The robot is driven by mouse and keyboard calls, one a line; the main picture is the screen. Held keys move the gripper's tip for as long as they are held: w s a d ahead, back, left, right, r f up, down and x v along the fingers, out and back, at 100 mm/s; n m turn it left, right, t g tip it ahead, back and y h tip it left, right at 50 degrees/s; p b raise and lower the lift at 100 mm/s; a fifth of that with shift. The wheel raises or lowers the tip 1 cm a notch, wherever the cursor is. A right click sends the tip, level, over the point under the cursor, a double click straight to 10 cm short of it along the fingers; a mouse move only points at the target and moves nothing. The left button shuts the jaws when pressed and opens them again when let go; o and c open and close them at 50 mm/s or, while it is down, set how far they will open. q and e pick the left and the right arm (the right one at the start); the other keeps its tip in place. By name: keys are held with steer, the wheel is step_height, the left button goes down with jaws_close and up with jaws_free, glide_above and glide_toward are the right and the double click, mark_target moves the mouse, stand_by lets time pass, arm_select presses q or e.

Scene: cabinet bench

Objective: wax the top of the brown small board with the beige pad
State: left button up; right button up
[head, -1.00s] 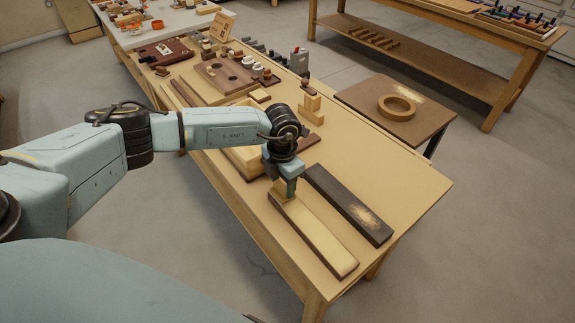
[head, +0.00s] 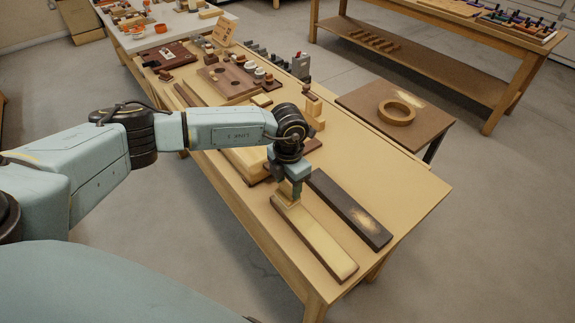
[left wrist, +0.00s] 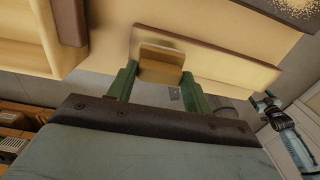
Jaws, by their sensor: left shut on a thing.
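The small board (head: 318,242) lies flat near the front of the bench; its top is pale tan and its edge is brown. My left gripper (head: 291,192) points down over the far end of this board. It is shut on the beige pad (left wrist: 160,66), which shows between the two fingers in the left wrist view. The pad sits at the board's surface; its underside is hidden, so I cannot tell whether it touches. The board also shows behind the pad in the left wrist view (left wrist: 232,68).
A dark board (head: 347,208) with a pale dusty patch lies parallel, just right of the small board. Light wooden blocks (head: 244,160) stand behind the gripper. A side table (head: 430,123) holds a wooden ring (head: 397,112). The bench's front right corner is clear.

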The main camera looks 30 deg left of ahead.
arm_select(q)
steer(key=shift+r+p, duration=1.6)
steer(key=shift+r, duration=0.95)
steer(key=shift+f, duration=0.1)
